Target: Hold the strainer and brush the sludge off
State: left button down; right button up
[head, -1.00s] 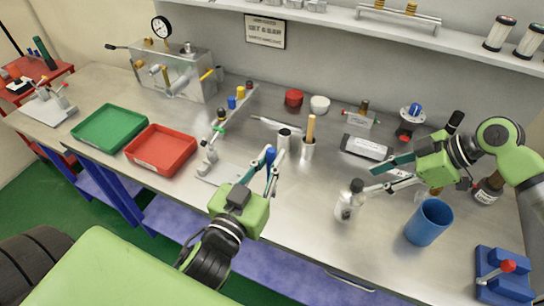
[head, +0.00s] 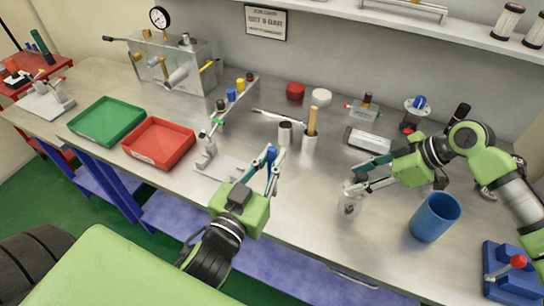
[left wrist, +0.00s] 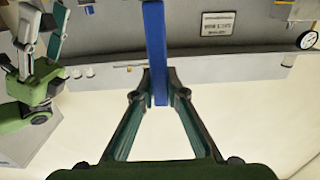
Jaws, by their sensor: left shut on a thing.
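My left gripper (head: 268,172) is shut on a slim blue bar (head: 270,160) above the front of the bench. The bar stands upright between the fingers in the left wrist view (left wrist: 155,45); I cannot tell whether it is a brush handle. My right gripper (head: 357,181) is at the top of a clear jar-like piece (head: 349,205) with something dark inside. The fingers overlap its top, so I cannot tell whether they grip it. A wooden handle (head: 312,121) stands in a metal cup (head: 309,144). I cannot make out the strainer or sludge for certain.
A blue cup (head: 434,218) stands right of the jar. A red tray (head: 158,145) and a green tray (head: 106,121) lie at the left. A small stand (head: 211,162) is beside my left gripper. A blue fixture with a red knob (head: 510,272) sits front right.

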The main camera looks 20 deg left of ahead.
jog(key=shift+s+r, duration=0.1)
jog(key=shift+p, duration=0.3)
jog(key=shift+c, duration=0.4)
grip_shut()
jog(key=shift+s+f, duration=0.15)
jog(key=shift+f, duration=0.25)
dwell(0.9)
